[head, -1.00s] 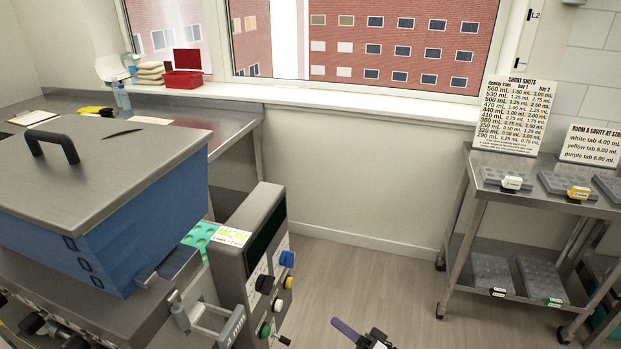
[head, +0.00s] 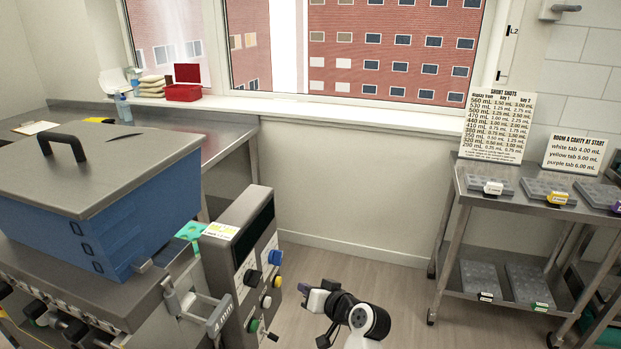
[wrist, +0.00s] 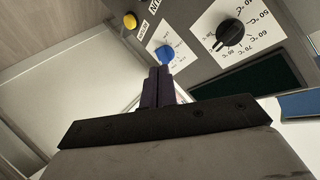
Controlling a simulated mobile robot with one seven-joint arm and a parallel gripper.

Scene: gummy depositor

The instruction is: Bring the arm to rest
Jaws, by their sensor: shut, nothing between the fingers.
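My gripper (head: 304,289) is at the lower middle of the head view, just right of the control panel (head: 246,250) and apart from it as far as I can tell. My white and black arm shows behind it. In the wrist view the two dark purple fingers (wrist: 158,87) are together, with nothing between them. Beyond them are a blue knob (wrist: 165,52), a yellow button (wrist: 130,21) and a black temperature dial (wrist: 230,33) on the panel.
The depositor with its blue hopper (head: 120,215) stands at left. A steel cart (head: 515,205) with grey moulds is at right. A steel counter (head: 215,135) runs under the window. The floor (head: 400,285) between panel and cart looks clear.

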